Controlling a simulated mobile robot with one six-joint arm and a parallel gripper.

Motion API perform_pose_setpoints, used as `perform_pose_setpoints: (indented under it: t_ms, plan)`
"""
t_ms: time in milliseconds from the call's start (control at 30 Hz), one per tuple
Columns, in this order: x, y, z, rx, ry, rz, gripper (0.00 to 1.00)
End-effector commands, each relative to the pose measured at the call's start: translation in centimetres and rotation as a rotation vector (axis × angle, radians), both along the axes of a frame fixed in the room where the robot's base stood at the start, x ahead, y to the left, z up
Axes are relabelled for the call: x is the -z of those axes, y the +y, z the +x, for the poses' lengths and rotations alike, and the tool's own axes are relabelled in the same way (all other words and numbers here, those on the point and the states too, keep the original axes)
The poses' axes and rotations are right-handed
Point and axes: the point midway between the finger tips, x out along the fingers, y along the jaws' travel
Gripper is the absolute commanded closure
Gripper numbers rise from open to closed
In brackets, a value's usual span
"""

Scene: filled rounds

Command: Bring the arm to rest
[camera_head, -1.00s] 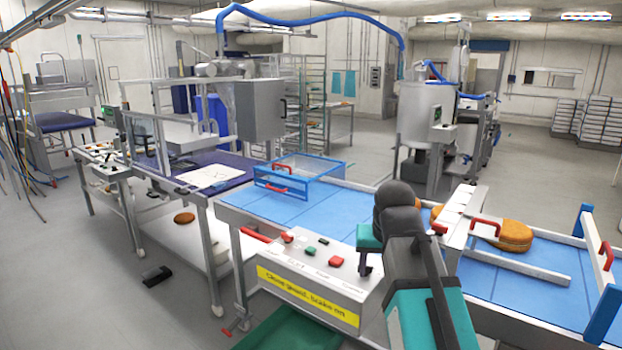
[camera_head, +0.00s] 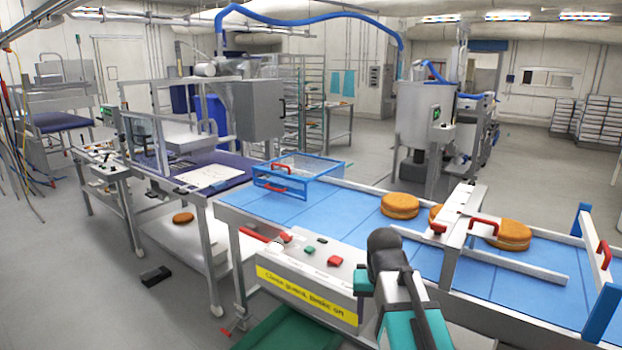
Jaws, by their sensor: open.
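My arm shows at the bottom centre right, with a dark rounded joint (camera_head: 384,250), a grey link and teal covers (camera_head: 398,322). It is folded low beside the blue conveyor belt (camera_head: 330,205), in front of the control panel's right end. My gripper cannot be made out; the arm's own links may hide it. I see nothing carried by the arm.
The control panel (camera_head: 308,310) has a yellow label and several buttons. Orange-brown filled rounds (camera_head: 400,205) lie on the belt, some by a metal gate with a red handle (camera_head: 484,231). A blue-framed guard (camera_head: 300,176) stands further left. Floor is open at left.

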Motion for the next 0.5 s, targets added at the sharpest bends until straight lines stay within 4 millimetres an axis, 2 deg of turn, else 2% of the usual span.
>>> perform_pose_setpoints:
  t_ms: [100, 500]
  plan:
    - [3.3, -0.1, -0.8, 0.001, 0.053, -0.001, 0.44]
    - [13.3, -0.3, -4.3, 0.002, 0.21, 0.001, 0.44]
